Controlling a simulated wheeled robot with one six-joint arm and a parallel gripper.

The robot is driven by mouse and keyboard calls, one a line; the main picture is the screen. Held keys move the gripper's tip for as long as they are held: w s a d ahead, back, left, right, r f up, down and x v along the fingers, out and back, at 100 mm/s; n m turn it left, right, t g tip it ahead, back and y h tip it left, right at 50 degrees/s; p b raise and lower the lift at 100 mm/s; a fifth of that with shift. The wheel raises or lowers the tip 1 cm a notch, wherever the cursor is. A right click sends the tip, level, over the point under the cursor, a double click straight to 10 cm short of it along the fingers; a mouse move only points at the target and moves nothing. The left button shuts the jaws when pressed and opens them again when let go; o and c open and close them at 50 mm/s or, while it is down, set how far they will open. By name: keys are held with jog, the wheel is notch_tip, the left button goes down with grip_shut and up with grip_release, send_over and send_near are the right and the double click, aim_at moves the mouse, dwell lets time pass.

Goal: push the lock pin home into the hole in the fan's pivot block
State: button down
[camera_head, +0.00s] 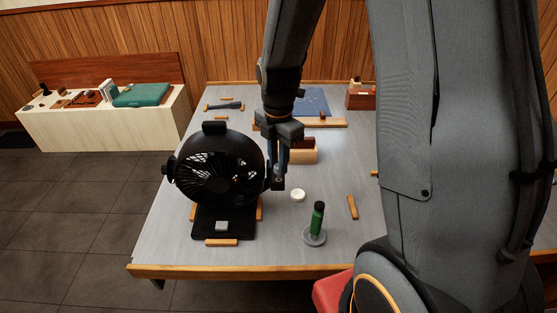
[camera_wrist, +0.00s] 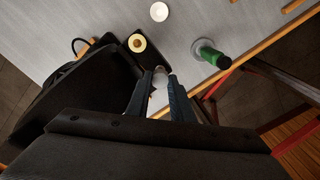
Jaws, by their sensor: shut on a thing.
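The black fan (camera_head: 215,172) stands upright on its dark base at the front left of the table. My gripper (camera_head: 277,183) points down beside the fan's right side. In the wrist view, my gripper (camera_wrist: 160,84) is shut on a small grey pin (camera_wrist: 160,76), mostly hidden between the fingers. A black block by the fan, which looks like the pivot block (camera_wrist: 124,53), carries a pale yellow ring (camera_wrist: 137,43) with a dark centre. The pin appears beside the ring, not in its centre. I cannot tell the gap in depth.
A green bottle-like thing (camera_head: 318,218) stands on a round grey base (camera_head: 314,237) to the right. A small white disc (camera_head: 298,195) and a wooden strip (camera_head: 352,207) lie nearby. A wooden box (camera_head: 303,155) stands behind my gripper. The table's front edge (camera_head: 230,271) is close.

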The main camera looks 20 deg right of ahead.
jog(key=shift+f+b, duration=0.35)
jog(key=shift+f, duration=0.35)
jog(key=shift+f+b, duration=0.35)
jog(key=shift+f, duration=0.35)
jog(key=c, duration=1.5)
grip_release()
notch_tip(320, 180, up, 8)
jog(key=shift+f+b, duration=0.15)
jog(key=shift+b, duration=0.75)
notch_tip(320, 180, up, 4)
jog(key=p, duration=0.3)
jog(key=shift+p, duration=0.35)
